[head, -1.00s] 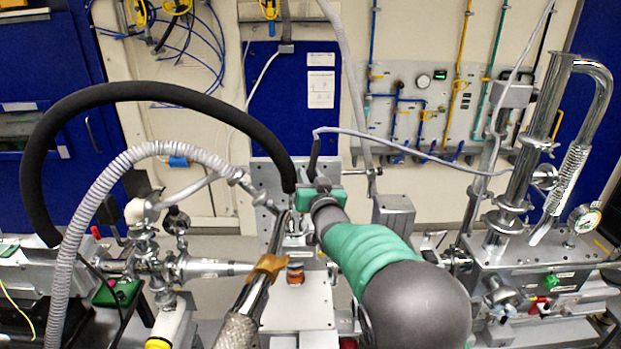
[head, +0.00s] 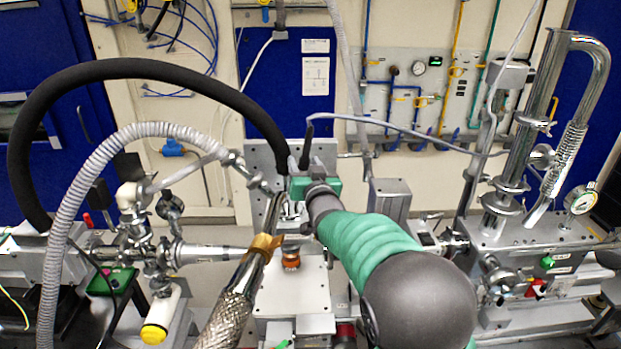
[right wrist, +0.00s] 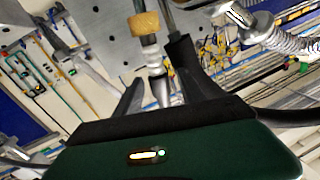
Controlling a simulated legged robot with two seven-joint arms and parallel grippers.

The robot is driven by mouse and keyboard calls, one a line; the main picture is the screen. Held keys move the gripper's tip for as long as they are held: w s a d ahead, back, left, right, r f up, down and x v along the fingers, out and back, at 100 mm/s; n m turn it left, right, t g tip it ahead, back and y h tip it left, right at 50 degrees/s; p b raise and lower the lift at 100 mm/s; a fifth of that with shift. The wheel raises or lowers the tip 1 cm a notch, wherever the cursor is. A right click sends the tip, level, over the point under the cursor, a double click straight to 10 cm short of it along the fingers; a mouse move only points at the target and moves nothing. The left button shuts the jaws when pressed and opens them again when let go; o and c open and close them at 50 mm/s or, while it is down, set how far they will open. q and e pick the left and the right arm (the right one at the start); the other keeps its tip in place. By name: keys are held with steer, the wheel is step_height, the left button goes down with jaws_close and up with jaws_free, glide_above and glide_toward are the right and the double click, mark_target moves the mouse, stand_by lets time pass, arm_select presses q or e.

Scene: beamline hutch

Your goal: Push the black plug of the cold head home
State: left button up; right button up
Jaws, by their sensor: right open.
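The black plug (head: 306,148) stands near the grey back plate in the head view, with a grey cable looping from its top to the right. In the right wrist view the black plug (right wrist: 183,56) shows beside the right-hand finger, with a dark cable on it. My right gripper (head: 308,166) is open close around the plug's lower part; contact cannot be told. In the wrist view its two dark fingers (right wrist: 160,88) are apart, with a silver stem with a gold-coloured cap (right wrist: 147,24) beyond them. The plug's seat is hidden by the gripper. My left gripper is not in view.
A braided metal hose (head: 232,300) with a gold band rises just left of my right gripper. A thick black hose (head: 150,68) and a ribbed grey hose (head: 75,220) arch at the left. A chrome pipe assembly (head: 530,130) stands at the right.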

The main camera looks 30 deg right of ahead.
steer(key=b+v, duration=0.1)
steer(key=v, duration=0.1)
steer(key=b+v, duration=0.1)
steer(key=v, duration=0.1)
steer(key=b+v, duration=0.1)
steer(key=v, duration=0.1)
steer(key=shift+s+f, duration=0.3)
steer(key=b, duration=0.2)
glide_toward(305, 168)
steer(key=v, duration=0.5)
steer(key=shift+s+r, duration=0.2)
steer(key=shift+s, duration=0.05)
